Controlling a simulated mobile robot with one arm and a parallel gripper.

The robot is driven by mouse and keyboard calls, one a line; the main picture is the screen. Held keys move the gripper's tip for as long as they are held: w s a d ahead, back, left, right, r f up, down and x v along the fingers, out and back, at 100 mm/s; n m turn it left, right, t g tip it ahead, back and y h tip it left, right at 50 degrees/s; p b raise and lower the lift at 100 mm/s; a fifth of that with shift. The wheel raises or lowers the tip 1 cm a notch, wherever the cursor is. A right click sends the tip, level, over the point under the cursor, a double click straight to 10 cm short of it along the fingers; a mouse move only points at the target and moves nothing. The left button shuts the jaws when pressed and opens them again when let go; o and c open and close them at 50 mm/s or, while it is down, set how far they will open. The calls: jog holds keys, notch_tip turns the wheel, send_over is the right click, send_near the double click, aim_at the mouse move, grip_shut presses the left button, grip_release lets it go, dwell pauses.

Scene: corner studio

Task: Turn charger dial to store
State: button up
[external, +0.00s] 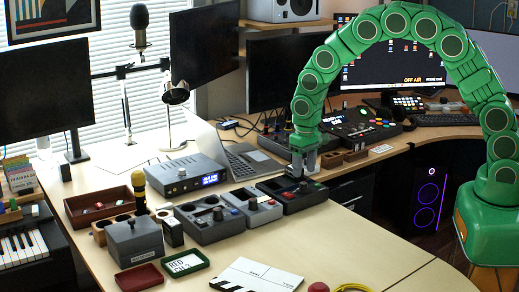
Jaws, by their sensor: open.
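My green arm arches in from the right, and my gripper (304,178) points down over the rightmost dark control box (312,197). The jaws are open, and I cannot tell whether they touch a knob. A dark knob shows at the jaws, partly hidden by them. A middle grey box (262,214) with a red-topped knob stands to its left. A wider grey box (207,230) with dark knobs stands further left. The labels are too small to read, so I cannot tell which box carries the charger dial or where it points.
A grey unit with a lit blue display (187,174) and a laptop (245,158) stand behind the boxes. A grey lidded box (135,241), red tray (139,277), green tray (185,263) and clapperboard (257,275) lie in front.

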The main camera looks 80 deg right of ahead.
aim_at(303, 183)
notch_tip(303, 183, down, 5)
dwell(0.3)
grip_shut()
jog(key=shift+n, duration=0.6)
jog(key=shift+r, duration=0.1)
grip_release()
